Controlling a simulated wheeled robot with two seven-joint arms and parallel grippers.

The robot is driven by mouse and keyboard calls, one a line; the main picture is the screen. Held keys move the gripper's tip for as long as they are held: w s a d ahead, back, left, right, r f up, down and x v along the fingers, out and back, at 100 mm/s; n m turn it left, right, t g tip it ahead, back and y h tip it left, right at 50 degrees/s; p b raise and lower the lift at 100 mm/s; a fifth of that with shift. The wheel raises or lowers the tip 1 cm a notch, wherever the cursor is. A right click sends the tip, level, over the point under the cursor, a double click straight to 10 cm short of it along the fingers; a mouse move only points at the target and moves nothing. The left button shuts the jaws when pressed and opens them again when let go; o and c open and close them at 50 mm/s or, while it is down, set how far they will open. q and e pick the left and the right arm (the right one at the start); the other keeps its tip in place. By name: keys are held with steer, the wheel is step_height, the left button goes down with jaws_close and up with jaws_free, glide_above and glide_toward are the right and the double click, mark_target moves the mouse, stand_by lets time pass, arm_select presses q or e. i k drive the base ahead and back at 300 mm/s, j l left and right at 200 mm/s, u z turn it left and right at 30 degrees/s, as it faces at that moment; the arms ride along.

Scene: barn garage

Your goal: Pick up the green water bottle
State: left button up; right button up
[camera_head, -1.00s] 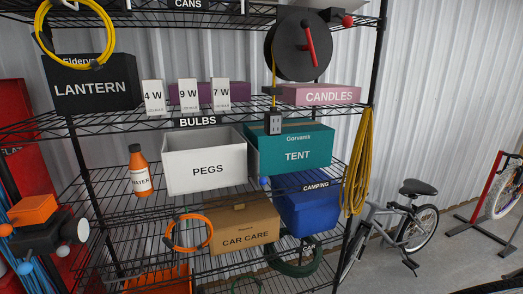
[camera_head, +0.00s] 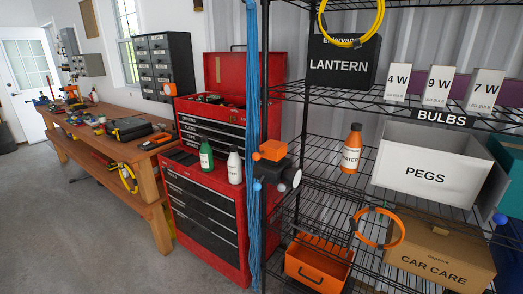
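A green bottle (camera_head: 206,153) with a white label stands upright on the top of the lower red tool chest, left of the hanging blue rope. A white bottle (camera_head: 234,165) stands close to its right. An orange bottle (camera_head: 352,149) labelled WATER stands on the wire shelf to the right. The writing on the green bottle is too small to read. Neither of my grippers is in view.
The red tool chest (camera_head: 203,212) stands between a wooden workbench (camera_head: 150,180) and the wire shelving. A blue rope (camera_head: 253,130) hangs beside the bottles. A black and orange device (camera_head: 276,167) is at the shelf's left edge. Grey floor in front of the chest is clear.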

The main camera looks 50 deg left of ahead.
mark_target(207, 163)
steer(key=u, duration=2.15)
steer(key=i+j+u, duration=0.15)
steer(key=u, duration=0.2)
steer(key=i+j+u, duration=0.1)
steer(key=i+u, duration=0.15)
steer(key=u, duration=0.15)
steer(key=i+u, duration=0.2)
steer(key=u, duration=0.15)
steer(key=i, duration=0.8)
steer(key=i+j+z, duration=0.1)
steer(key=i, duration=0.65)
steer(key=i+j, duration=0.1)
steer(key=i, duration=0.7)
steer(key=i+j+z, duration=0.1)
steer(key=i, duration=0.7)
steer(key=z, duration=0.5)
steer(key=i+j+z, duration=0.1)
steer(key=z, duration=0.4)
steer(key=i+z, duration=0.1)
steer(key=z, duration=0.4)
steer(key=j+z, duration=0.15)
steer(key=z, duration=0.35)
steer(key=j+z, duration=0.1)
steer(key=z, duration=0.4)
steer(key=j+z, duration=0.15)
steer(key=z, duration=0.35)
steer(key=j+z, duration=0.1)
steer(key=z, duration=0.4)
